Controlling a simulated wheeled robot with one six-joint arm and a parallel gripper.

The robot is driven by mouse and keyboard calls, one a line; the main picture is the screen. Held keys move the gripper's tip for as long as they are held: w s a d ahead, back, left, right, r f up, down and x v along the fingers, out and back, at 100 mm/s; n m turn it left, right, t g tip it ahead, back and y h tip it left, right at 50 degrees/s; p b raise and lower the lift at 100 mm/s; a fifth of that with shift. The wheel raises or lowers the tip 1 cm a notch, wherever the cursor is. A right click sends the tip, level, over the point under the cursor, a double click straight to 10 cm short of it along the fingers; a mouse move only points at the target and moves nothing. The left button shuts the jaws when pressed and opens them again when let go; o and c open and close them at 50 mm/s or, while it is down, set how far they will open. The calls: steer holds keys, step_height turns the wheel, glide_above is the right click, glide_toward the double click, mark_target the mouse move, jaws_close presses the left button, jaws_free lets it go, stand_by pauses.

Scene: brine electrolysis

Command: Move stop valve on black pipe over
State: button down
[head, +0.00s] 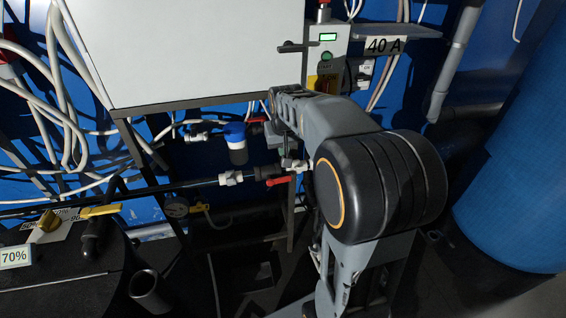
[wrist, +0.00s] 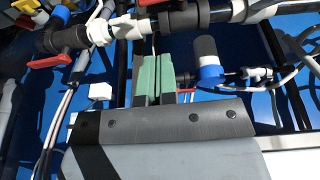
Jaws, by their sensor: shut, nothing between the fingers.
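A black pipe (head: 150,192) runs across the lower left of the head view, with white fittings near its right end. A stop valve with a red handle (head: 281,180) sits on it, just left of my arm's round joint. The wrist view shows a black valve body (wrist: 70,35) on the pipe, with a red handle (wrist: 50,62) lying sideways at the left. My gripper (wrist: 152,72) shows green fingers side by side, shut and empty. The fingers appear below the pipe in that picture, right of the red handle and apart from it. In the head view my arm hides much of the gripper area.
A blue-capped filter (wrist: 208,62) stands right of the fingers in the wrist view. White cables and tubes hang close by. A white cabinet (head: 200,50) is above the pipe. A yellow-handled valve (head: 100,211) is farther left, and a large blue barrel (head: 520,170) stands right.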

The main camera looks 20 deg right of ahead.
glide_toward(284, 178)
steer(key=w+x, duration=0.1)
steer(key=x, duration=0.5)
steer(key=shift+a+f, duration=0.1)
steer(key=shift+f, duration=0.5)
steer(key=shift+s+f+b, duration=0.1)
steer(key=shift+f+b, duration=0.45)
steer(key=shift+f, duration=0.1)
steer(key=shift+s, duration=0.1)
steer(key=shift+s+f, duration=0.1)
